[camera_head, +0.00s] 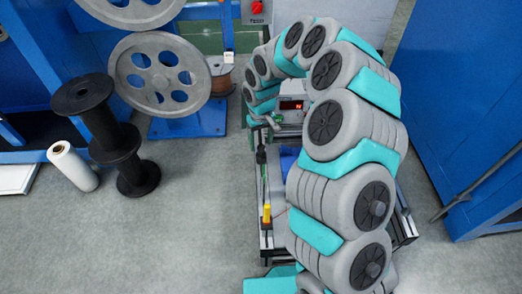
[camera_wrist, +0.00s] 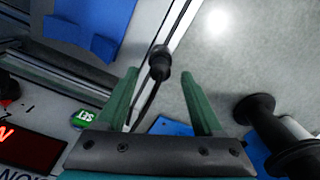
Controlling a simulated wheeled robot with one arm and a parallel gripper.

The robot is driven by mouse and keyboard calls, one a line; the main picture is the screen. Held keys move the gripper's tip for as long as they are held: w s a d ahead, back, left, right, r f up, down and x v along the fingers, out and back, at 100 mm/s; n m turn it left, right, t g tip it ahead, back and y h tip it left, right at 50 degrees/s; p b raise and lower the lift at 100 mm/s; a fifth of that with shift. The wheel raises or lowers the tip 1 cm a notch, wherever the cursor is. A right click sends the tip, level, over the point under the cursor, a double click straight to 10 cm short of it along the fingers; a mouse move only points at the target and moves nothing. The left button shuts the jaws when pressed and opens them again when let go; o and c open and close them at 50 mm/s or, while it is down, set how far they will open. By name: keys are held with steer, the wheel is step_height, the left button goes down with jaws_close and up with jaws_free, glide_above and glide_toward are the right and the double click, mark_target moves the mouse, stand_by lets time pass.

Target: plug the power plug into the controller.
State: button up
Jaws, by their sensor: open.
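The controller (camera_head: 291,108) is a grey box with a lit red display, standing beyond the bend of my arm in the head view. In the wrist view its display (camera_wrist: 28,145) and a green SET button show at the lower left. My gripper (camera_wrist: 160,72) is open, with two green fingers spread apart. A black piece with a cable, apparently the power plug (camera_wrist: 159,62), shows between and just past the fingertips; whether it touches a finger cannot be told. In the head view, my arm hides most of the gripper area. The controller's socket cannot be made out.
A black spool (camera_head: 130,175) and a white roll (camera_head: 72,166) stand on the floor at left. A large grey wheel (camera_head: 160,108) is behind them. Blue cabinets (camera_head: 460,110) stand at right. A yellow-topped piece (camera_head: 267,213) is on the frame nearby. Floor at lower left is clear.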

mark_target(261, 146)
steer(key=shift+s+f, duration=0.1)
steer(key=shift+f, duration=1.45)
jaws_close()
